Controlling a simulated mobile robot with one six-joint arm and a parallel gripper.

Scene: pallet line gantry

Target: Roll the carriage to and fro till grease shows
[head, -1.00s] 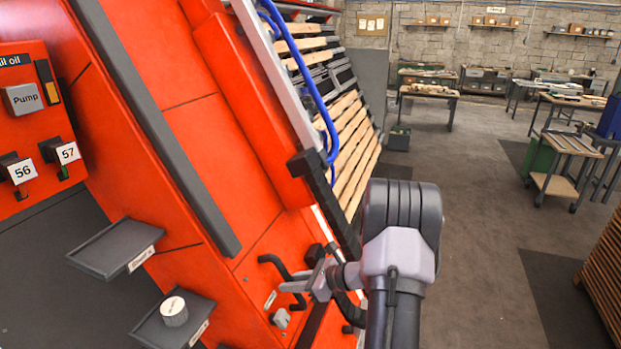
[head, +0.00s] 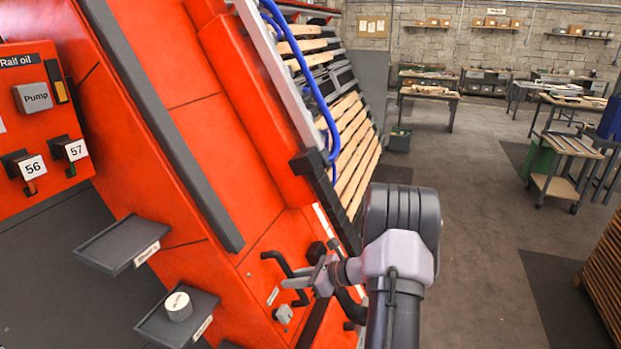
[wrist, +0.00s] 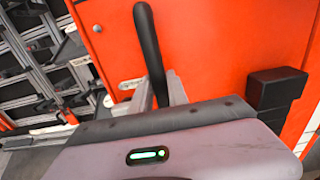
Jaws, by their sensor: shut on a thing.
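The carriage is the large orange body (head: 250,150) that leans across the left half of the head view. It also fills much of the wrist view (wrist: 215,45). A black bar handle (head: 274,256) stands out from its lower right face and rises from behind my gripper in the wrist view (wrist: 149,45). My gripper (head: 303,282) is shut on this handle. A pale rail (head: 277,75) runs along the carriage's right edge. I cannot tell whether grease is on it.
Blue hoses (head: 315,100) hang by the rail. Open floor (head: 470,200) lies to the right, with wooden slats (head: 605,270) at its edge.

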